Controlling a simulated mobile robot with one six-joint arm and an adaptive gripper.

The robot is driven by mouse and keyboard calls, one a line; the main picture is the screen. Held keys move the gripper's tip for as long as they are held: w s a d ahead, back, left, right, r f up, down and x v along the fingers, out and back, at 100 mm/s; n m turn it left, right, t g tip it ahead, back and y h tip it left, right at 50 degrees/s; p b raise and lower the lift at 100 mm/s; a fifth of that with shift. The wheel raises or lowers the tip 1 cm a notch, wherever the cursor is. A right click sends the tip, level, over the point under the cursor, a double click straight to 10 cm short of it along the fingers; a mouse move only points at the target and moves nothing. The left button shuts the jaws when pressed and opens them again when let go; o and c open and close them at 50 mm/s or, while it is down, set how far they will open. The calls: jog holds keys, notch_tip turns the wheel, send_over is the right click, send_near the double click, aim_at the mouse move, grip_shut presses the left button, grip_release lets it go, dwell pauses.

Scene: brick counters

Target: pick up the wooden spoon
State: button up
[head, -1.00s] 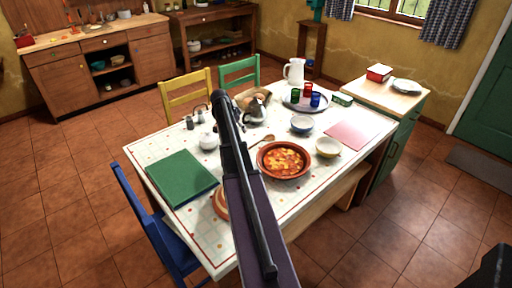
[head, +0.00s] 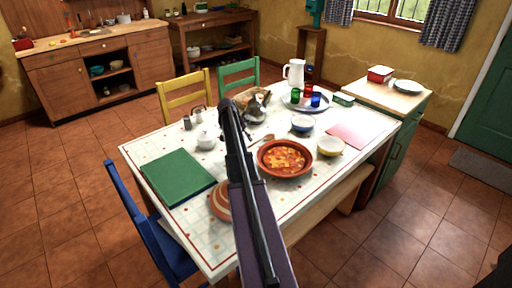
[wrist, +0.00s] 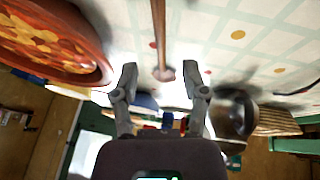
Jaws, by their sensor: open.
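The wooden spoon (head: 265,139) lies on the white table between the stew dish and the kettle, partly hidden by my arm. In the wrist view its thin handle (wrist: 158,32) runs from the top edge down to a small rounded end between my fingertips. My gripper (wrist: 160,68) is open, one finger on each side of the spoon. I cannot tell how high the fingers are above the table. In the head view my arm hides most of the gripper.
The stew dish (head: 285,158) is close to the right of the spoon; it fills the left of the wrist view (wrist: 55,45). A metal kettle (wrist: 235,115) is near the other finger. A yellow bowl (head: 330,147), blue bowl (head: 302,123) and green book (head: 178,177) are also on the table.

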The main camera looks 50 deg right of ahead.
dwell(0.4)
jog(key=b+x, duration=0.4)
jog(key=shift+a+f, duration=0.15)
jog(key=shift+a, duration=0.15)
jog(key=shift+s+d+f+b, duration=0.15)
jog(key=shift+d+f+b, duration=0.15)
jog(key=shift+f+b, duration=0.2)
grip_shut()
dwell(0.3)
